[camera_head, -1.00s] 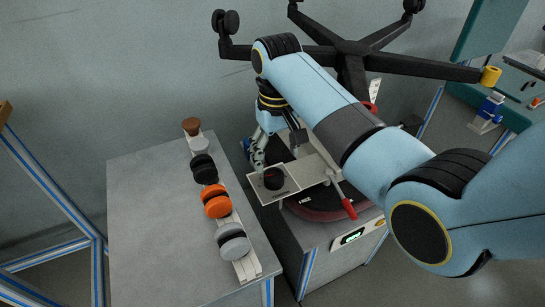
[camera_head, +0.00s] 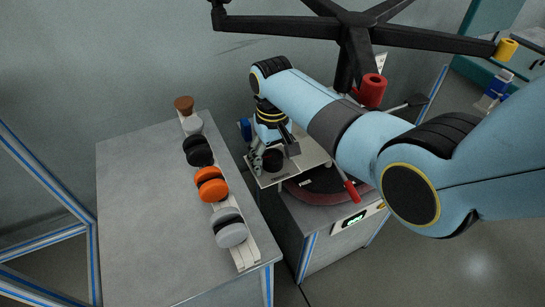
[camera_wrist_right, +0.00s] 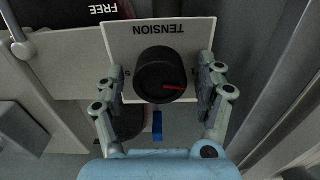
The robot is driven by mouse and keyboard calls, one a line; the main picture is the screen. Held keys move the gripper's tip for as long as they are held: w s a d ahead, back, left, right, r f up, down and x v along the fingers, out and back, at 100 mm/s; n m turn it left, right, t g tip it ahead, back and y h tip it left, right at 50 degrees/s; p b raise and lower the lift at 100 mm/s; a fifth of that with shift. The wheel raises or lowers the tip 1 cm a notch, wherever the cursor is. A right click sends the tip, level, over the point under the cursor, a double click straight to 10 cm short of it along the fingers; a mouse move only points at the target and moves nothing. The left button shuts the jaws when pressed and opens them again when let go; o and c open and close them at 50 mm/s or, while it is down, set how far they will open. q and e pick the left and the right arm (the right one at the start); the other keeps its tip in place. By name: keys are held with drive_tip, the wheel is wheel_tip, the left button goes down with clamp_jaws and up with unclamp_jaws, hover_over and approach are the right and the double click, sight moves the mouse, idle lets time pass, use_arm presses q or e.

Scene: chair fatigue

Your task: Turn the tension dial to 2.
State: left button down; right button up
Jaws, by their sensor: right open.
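The tension dial (camera_wrist_right: 160,75) is a round black knob with a red pointer line, on a white plate (camera_wrist_right: 120,38) lettered TENSION. In the wrist view the lettering is upside down and the red line points right, slightly down. Most scale marks are hidden or too small to read. My right gripper (camera_wrist_right: 163,80) is open, with one finger on each side of the dial and visible gaps between fingers and knob. In the head view the dial (camera_head: 272,160) sits at the plate's near end, with my right gripper (camera_head: 268,150) close over it. My left gripper is out of view.
A grey table (camera_head: 140,200) on the left holds a rail of casters, including an orange one (camera_head: 211,186). A black chair base (camera_head: 355,35) hangs above.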

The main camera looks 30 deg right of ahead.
drive_tip(key=c, duration=1.2)
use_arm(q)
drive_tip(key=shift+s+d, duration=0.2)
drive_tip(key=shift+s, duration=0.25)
use_arm(e)
drive_tip(key=shift+o, duration=0.2)
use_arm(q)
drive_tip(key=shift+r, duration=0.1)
use_arm(e)
drive_tip(key=shift+r+m+p, duration=0.15)
drive_tip(key=shift+m+p, duration=1.05)
drive_tip(key=shift+m, duration=0.4)
drive_tip(key=shift+m+p, duration=0.6)
drive_tip(key=shift+m, duration=0.5)
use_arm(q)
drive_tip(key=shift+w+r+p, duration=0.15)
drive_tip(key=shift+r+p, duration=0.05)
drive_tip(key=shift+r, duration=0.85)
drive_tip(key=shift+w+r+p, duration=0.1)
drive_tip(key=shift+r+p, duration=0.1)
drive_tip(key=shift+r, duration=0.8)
use_arm(e)
drive_tip(key=shift+m, duration=1.2)
